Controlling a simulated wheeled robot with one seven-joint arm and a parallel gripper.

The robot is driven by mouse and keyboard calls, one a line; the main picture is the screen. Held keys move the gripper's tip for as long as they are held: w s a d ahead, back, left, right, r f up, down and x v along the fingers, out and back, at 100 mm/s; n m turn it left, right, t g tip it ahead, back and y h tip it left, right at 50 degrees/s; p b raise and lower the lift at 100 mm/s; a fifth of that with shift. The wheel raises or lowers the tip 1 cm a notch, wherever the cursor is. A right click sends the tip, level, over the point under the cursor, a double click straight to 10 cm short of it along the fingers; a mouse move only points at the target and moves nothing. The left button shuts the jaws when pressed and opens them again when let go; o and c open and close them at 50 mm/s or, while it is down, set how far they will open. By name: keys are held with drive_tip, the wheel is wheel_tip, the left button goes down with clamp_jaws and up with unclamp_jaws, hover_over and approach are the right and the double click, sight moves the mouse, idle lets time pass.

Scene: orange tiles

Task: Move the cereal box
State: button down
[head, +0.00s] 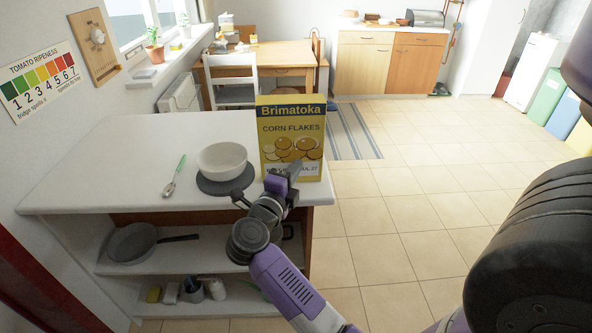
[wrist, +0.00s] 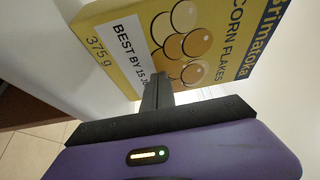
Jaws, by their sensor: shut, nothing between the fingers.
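The cereal box (head: 291,133) is yellow with a dark blue top band and reads "Brimatoka Corn Flakes". It stands upright near the right end of the white counter (head: 110,150). My gripper (head: 281,178) is in front of the lower part of the box's front face. In the wrist view the box (wrist: 215,45) appears turned on its side, and my gripper (wrist: 157,95) points at its printed front. The fingers are shut together with nothing between them. I cannot tell whether the fingertips touch the box.
A pan (head: 132,243) lies on the shelf below. Open tiled floor (head: 400,220) lies right of the counter.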

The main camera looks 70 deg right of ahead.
drive_tip(key=w+d, duration=0.7)
drive_tip(key=d, duration=0.1)
drive_tip(key=shift+w+d+p, duration=0.3)
drive_tip(key=shift+w+d, duration=0.1)
